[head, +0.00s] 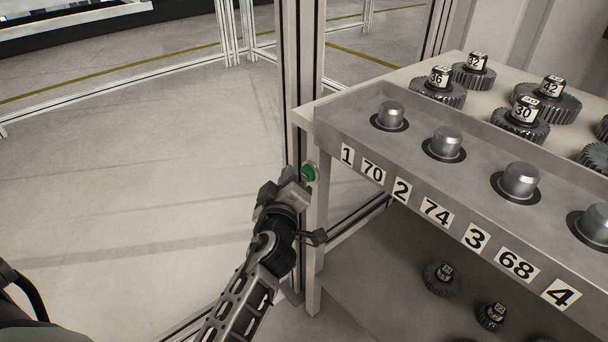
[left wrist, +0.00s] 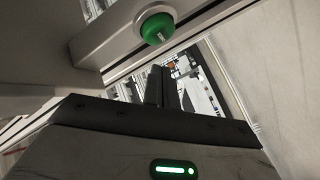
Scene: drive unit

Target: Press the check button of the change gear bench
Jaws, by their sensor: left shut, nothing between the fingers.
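The green check button (head: 309,173) sits on the left end of the change gear bench (head: 330,122), just below the bench top by the front left leg. My left gripper (head: 288,178) is shut and empty, with its fingertips just left of the button in the head view. In the left wrist view, the green button (left wrist: 157,27) shows at the top, beyond and above the shut fingers (left wrist: 162,88). A gap shows between fingers and button there. My right gripper is not in view.
The bench top carries several metal posts (head: 520,180) with number labels along its front edge. Numbered gears (head: 524,112) stand behind them, and small gears (head: 442,278) lie on the lower shelf. A frame post (head: 300,60) rises behind the button. The floor (head: 120,170) at left is clear.

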